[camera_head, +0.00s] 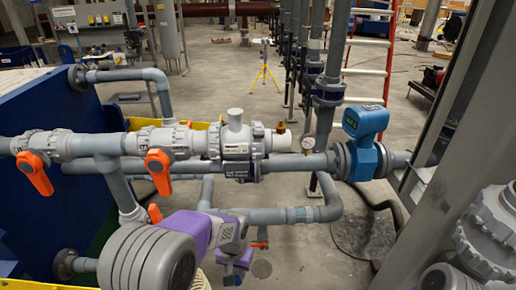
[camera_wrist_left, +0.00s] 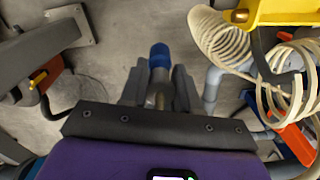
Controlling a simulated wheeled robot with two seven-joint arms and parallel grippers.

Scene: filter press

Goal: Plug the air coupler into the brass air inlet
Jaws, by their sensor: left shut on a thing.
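The air coupler (camera_wrist_left: 159,58), a blue-capped piece with a metal body, is held between the two grey fingers of my left gripper (camera_wrist_left: 158,92) in the left wrist view. In the head view my left gripper (camera_head: 234,270) is low at bottom centre, pointing down below the grey pipes. My right gripper is out of view.
A grey pipe run with orange valve handles (camera_head: 159,171) crosses above my left gripper. A beige coiled hose (camera_wrist_left: 222,36) hangs beside the gripper. Grey posts stand at right.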

